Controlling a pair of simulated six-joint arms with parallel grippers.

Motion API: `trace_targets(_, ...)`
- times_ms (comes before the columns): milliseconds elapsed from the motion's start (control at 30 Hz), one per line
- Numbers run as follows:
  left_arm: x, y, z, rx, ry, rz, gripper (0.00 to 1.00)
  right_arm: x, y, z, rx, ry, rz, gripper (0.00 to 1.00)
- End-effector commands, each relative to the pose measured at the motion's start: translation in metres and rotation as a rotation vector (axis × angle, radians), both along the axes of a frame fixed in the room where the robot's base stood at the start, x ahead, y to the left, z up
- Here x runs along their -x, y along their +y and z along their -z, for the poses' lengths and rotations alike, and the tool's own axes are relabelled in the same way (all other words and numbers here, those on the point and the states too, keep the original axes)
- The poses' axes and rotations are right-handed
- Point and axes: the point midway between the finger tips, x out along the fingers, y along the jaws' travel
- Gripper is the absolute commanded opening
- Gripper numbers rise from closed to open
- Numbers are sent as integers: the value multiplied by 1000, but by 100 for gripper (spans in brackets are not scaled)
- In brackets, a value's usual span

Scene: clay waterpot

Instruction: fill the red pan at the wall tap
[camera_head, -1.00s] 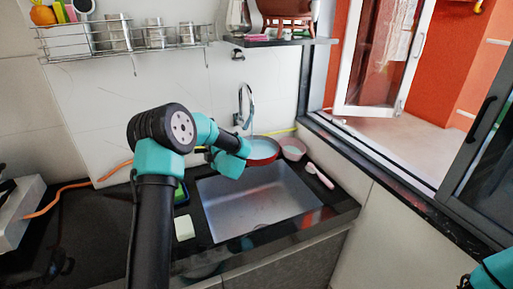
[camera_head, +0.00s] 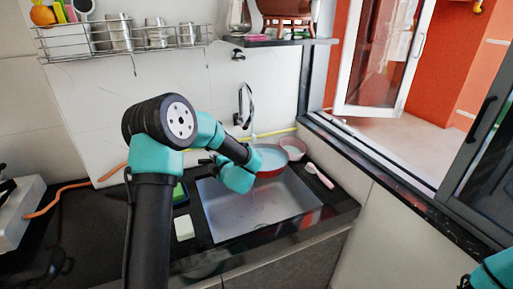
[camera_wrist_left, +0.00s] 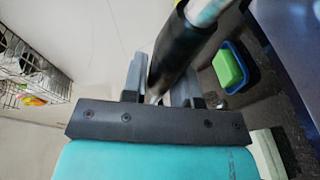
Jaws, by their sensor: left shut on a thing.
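The red pan (camera_head: 271,173) is over the far right part of the sink, below the wall tap (camera_head: 246,106), with a pale blue surface inside it. A faint pale streak shows between spout and pan; I cannot tell if it is running water. My left gripper (camera_head: 207,160) is left of the pan, partly hidden by its wrist. In the left wrist view its fingers (camera_wrist_left: 160,85) are shut on the pan's black handle (camera_wrist_left: 178,50). Of my right arm only a teal part shows at the lower right; its gripper is out of view.
A pink bowl (camera_head: 294,147) stands behind the pan, and a pink-and-white brush (camera_head: 319,176) lies at the sink's right. The sink basin (camera_head: 245,213) is empty. A green sponge (camera_head: 180,192) and white soap (camera_head: 184,228) lie at its left. A shelf (camera_head: 280,41) overhangs the tap.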

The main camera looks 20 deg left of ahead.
Motion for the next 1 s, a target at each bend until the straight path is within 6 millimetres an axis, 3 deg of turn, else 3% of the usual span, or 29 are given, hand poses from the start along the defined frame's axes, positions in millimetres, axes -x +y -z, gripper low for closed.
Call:
trace_targets(400,23,-27,-1,1,-3,1,0,0,0,0,0,0,0,93)
trace_targets(1000,25,-28,-1,1,-3,0,0,0,0,0,0,0,0,93)
